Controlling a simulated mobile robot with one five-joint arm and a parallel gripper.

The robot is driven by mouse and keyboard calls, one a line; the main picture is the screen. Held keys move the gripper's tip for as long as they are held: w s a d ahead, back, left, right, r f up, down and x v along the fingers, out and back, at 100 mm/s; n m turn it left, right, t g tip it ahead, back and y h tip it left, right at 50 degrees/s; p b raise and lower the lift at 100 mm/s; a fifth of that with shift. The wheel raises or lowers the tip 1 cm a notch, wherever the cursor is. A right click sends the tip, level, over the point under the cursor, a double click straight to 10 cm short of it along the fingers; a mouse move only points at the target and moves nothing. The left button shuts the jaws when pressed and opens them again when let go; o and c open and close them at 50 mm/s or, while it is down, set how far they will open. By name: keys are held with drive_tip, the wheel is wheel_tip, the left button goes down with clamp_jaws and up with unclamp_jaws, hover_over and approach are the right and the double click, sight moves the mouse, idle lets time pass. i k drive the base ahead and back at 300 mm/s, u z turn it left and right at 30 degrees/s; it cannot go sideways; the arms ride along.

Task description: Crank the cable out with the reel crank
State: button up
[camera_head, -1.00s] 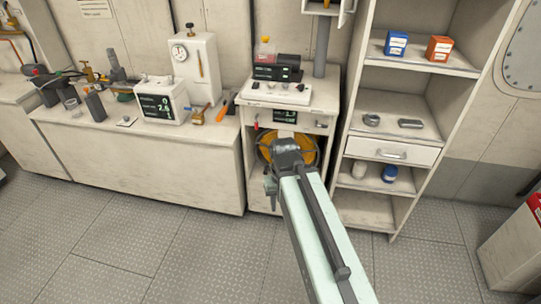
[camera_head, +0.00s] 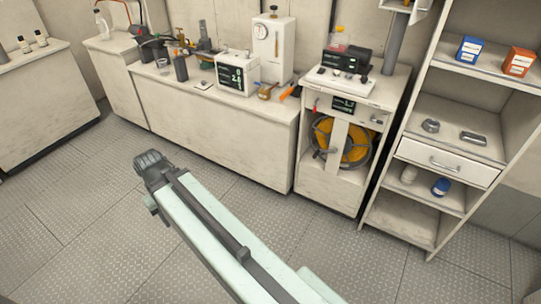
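A yellow-orange cable reel (camera_head: 357,147) with a dark round rim sits in the open lower bay of the white cabinet (camera_head: 313,187). A pale upright bar (camera_head: 338,146) stands in front of the reel. A small grey part shows at the reel's left side; I cannot tell whether it is the crank. A small dark display (camera_head: 344,104) with bright digits is above the reel. My gripper (camera_head: 148,160) is over the floor, well left of the reel and apart from it. Its fingertips are too unclear to tell open from shut, and nothing shows held in it.
A long white bench (camera_head: 220,128) with instruments stands left of the cabinet. An open shelf unit (camera_head: 400,222) with a drawer, boxes and jars stands to its right. Another counter (camera_head: 45,100) is at the far left. The grey plate floor (camera_head: 110,240) around my arm is clear.

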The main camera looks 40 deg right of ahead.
sight(335, 150)
drive_tip(key=u, duration=1)
drive_tip(key=k, duration=0.65)
drive_tip(key=z, duration=1.1)
drive_tip(key=i, duration=1)
